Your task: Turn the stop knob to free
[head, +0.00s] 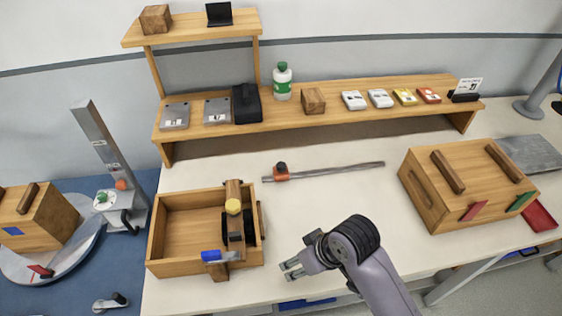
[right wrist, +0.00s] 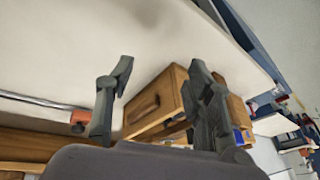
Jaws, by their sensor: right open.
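A tall grey post (head: 97,140) stands by the grey ring track (head: 78,250) at the left. On its base is a small white unit with a green-and-white knob (head: 102,198). An orange knob (head: 121,184) sits just behind it on the post. I cannot tell which is the stop knob or read its setting. My right gripper (head: 291,268) is open and empty over the front of the table, far to the right of the post. In the right wrist view its fingers (right wrist: 161,66) stand apart with nothing between them. My left gripper is not in view.
An open wooden box (head: 160,235) with a roller mechanism stands between the right gripper and the post. A metal bar (head: 335,171) with an orange clamp (head: 281,175) lies behind. A wooden case (head: 422,200) stands at right. Bare table (head: 350,200) surrounds the gripper.

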